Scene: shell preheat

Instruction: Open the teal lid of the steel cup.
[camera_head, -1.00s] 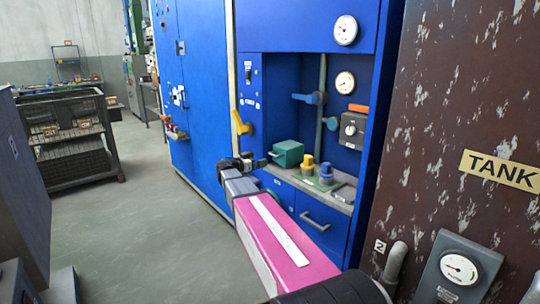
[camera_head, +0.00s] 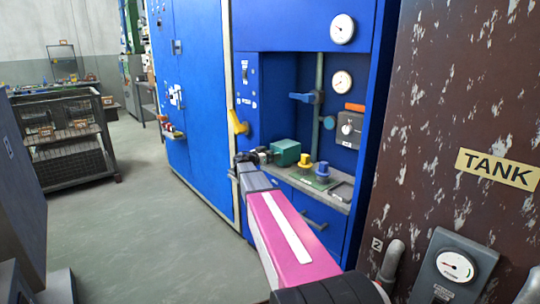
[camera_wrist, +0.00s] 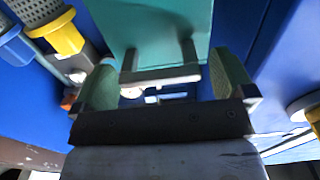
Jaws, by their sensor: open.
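The teal lid shows as a boxy teal block (camera_head: 285,152) on the shelf of the blue cabinet. In the wrist view its teal face (camera_wrist: 160,22) fills the top middle, with a grey bar handle (camera_wrist: 160,76) on two posts. My gripper (camera_head: 262,156) is at the left side of the block. In the wrist view my gripper (camera_wrist: 163,62) is open, with one green-padded finger on each side of the handle. I cannot tell whether either finger touches it. I cannot make out a steel cup.
A yellow-topped knob (camera_head: 306,161) and a blue one (camera_head: 322,169) stand on the shelf (camera_head: 328,196) right of the block. A blue lever (camera_head: 304,97) and a grey control box (camera_head: 349,128) are above. A yellow handle (camera_head: 237,122) is at the left. The floor at left is open.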

